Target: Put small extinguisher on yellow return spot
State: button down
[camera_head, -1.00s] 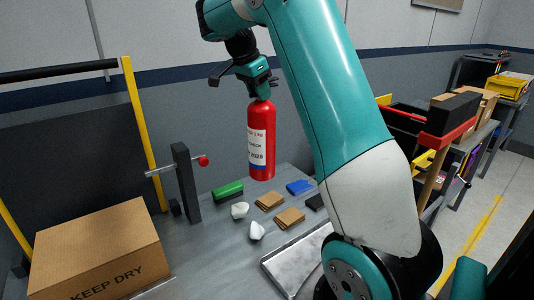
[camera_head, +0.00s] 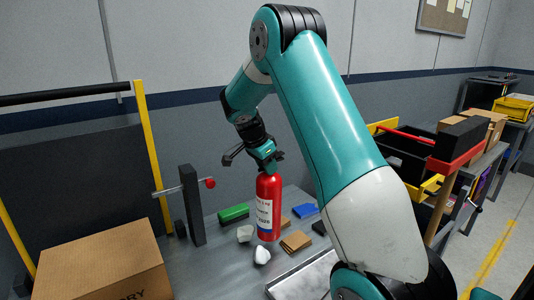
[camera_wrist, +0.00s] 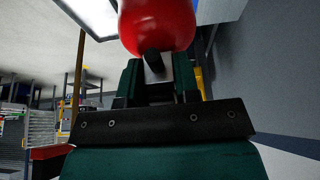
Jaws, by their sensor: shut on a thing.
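The small extinguisher (camera_head: 268,207) is a red cylinder with a white label. It hangs upright below my gripper (camera_head: 268,166), which is shut on its top. In the head view its lower end shows in front of the small items on the grey table; I cannot tell whether it touches the table. In the wrist view the red body (camera_wrist: 158,25) shows just beyond the jaws (camera_wrist: 158,75). I see no yellow return spot in these frames; it may be hidden behind the arm or the extinguisher.
On the grey table (camera_head: 205,270) lie a green block (camera_head: 234,214), white lumps (camera_head: 262,256), brown pieces (camera_head: 296,241) and a blue piece (camera_head: 306,211). A dark post (camera_head: 193,205) with a red knob and a cardboard box (camera_head: 100,265) stand left. A metal tray (camera_head: 300,280) lies in front.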

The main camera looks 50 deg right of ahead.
aim_at(265, 174)
jog(key=shift+f+p, duration=0.5)
jog(key=shift+f, duration=1.65)
jog(key=c, duration=0.8)
grip_release()
jog(key=shift+f, duration=0.15)
jog(key=shift+c, duration=0.2)
